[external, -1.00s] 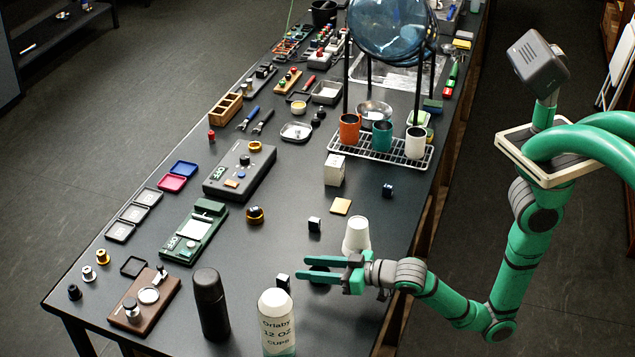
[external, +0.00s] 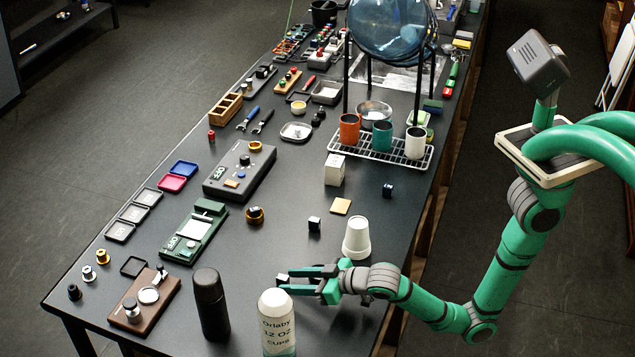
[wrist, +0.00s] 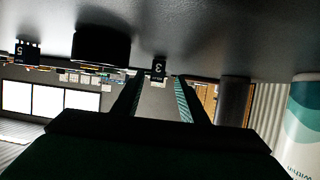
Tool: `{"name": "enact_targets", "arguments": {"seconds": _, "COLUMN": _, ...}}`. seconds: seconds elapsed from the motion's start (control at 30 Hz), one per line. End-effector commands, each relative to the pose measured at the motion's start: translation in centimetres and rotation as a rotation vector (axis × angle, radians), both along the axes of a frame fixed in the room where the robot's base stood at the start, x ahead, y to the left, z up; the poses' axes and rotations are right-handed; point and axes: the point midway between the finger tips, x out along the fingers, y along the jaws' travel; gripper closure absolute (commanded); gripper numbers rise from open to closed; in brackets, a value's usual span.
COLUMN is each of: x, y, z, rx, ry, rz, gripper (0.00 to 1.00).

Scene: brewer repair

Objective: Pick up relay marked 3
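The relay marked 3 (wrist: 158,69) is a small dark block with a white "3" on its face. The wrist view is upside down, with the table at the top. The relay shows there between the tips of my open gripper (wrist: 158,80). In the external view my gripper (external: 283,280) is low over the table, its fingers pointing left. The relay (external: 282,279) shows as a small block between the fingertips, partly hidden by them. I see no finger closed on it.
A black bottle (external: 210,305) and a paper cup stack (external: 277,325) stand near the gripper. A white cup (external: 357,238) stands behind it. A relay marked 5 (wrist: 27,52) and a dark round object (wrist: 101,43) lie to one side.

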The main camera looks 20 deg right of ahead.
Motion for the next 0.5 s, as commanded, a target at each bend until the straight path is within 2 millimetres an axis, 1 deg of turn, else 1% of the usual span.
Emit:
{"name": "enact_targets", "arguments": {"seconds": 0.1, "x": 1.6, "y": 0.8, "z": -0.6, "rx": -0.001, "ry": -0.001, "rz": -0.002, "gripper": 0.61}}
{"name": "enact_targets", "arguments": {"seconds": 0.2, "x": 2.4, "y": 1.6, "z": -1.1, "rx": -0.001, "ry": 0.000, "rz": 0.000, "gripper": 0.61}}
{"name": "enact_targets", "arguments": {"seconds": 0.33, "x": 3.1, "y": 2.1, "z": -1.5, "rx": 0.000, "ry": -0.001, "rz": -0.001, "gripper": 0.61}}
{"name": "enact_targets", "arguments": {"seconds": 0.5, "x": 3.2, "y": 2.2, "z": -1.5, "rx": 0.001, "ry": -0.001, "rz": 0.000, "gripper": 0.61}}
